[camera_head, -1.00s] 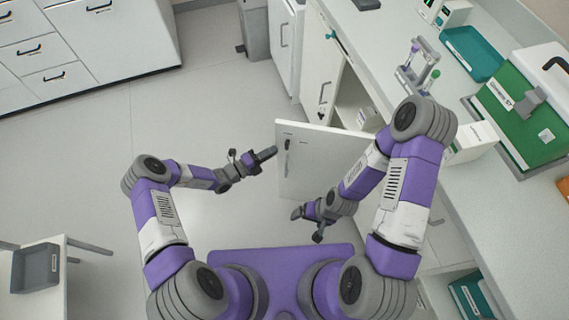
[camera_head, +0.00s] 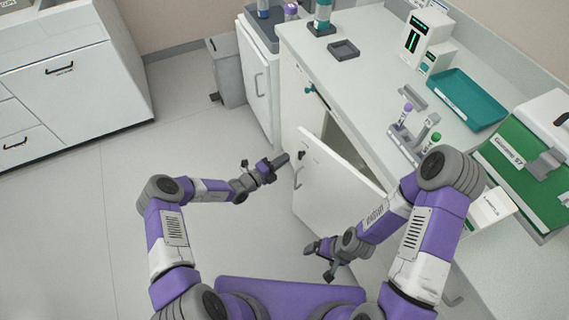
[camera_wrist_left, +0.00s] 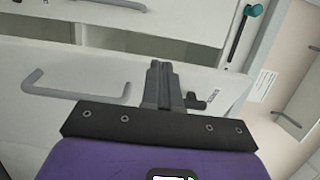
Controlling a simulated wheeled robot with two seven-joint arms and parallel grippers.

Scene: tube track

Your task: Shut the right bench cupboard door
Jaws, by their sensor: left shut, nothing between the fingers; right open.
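The white right bench cupboard door (camera_head: 338,205) stands partly open in the head view, with a dark gap (camera_head: 346,135) between its top edge and the bench front. Its handle (camera_head: 297,177) is near its left edge. My left gripper (camera_head: 282,160) is shut and empty, its tips close to the door's left edge near the handle; I cannot tell if they touch. In the left wrist view the shut fingers (camera_wrist_left: 158,80) lie over the white door panel (camera_wrist_left: 105,72), with a grey handle (camera_wrist_left: 75,90) to their left. My right gripper (camera_head: 318,258) is open and empty in front of the door's lower part.
The bench top (camera_head: 390,85) holds a tube rack (camera_head: 413,135), a teal tray (camera_head: 467,98) and a green case (camera_head: 520,165). A grey bin (camera_head: 227,75) and a white cabinet (camera_head: 257,80) stand beyond the door. The floor (camera_head: 110,190) at left is clear.

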